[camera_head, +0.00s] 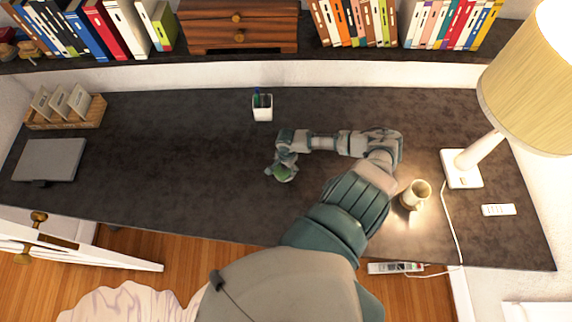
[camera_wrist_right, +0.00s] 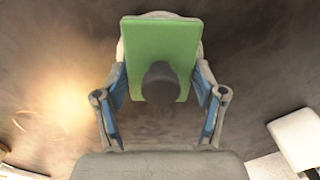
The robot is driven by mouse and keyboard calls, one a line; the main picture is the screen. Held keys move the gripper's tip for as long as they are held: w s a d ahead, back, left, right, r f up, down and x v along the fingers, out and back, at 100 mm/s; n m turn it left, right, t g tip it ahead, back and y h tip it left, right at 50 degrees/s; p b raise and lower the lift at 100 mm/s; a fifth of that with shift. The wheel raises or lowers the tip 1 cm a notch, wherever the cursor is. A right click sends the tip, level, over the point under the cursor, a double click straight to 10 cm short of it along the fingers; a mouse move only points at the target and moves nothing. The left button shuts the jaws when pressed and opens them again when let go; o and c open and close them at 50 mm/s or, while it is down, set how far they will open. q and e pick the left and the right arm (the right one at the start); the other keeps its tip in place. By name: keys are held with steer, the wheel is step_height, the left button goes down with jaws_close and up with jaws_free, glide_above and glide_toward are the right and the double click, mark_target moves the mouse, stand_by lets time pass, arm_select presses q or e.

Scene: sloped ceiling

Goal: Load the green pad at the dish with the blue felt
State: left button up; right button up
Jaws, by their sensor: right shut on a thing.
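The green pad (camera_wrist_right: 150,45) is a flat rectangle with a dark round knob (camera_wrist_right: 160,82) on its face. My right gripper (camera_wrist_right: 162,92) has its fingers on both sides of the pad and is shut on it. A pale round rim, seemingly the dish (camera_wrist_right: 160,14), shows behind the pad; whether they touch I cannot tell. In the head view my right gripper (camera_head: 280,165) is over the middle of the desk, with the green pad (camera_head: 281,173) and a pale rim just below it. Blue felt cannot be made out. My left gripper is not in view.
A white pen cup (camera_head: 262,108) stands behind the gripper. A mug (camera_head: 415,195) and a lamp (camera_head: 462,168) stand on the right. A grey closed laptop-like slab (camera_head: 48,160) and a card tray (camera_head: 66,112) are on the left. The desk's left middle is clear.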

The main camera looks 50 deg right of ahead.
steer(key=shift+s+f+p, duration=0.1)
steer(key=shift+p, duration=0.45)
stand_by(1.7)
steer(key=shift+r+p, duration=0.4)
steer(key=shift+r, duration=3.15)
steer(key=shift+a, duration=0.1)
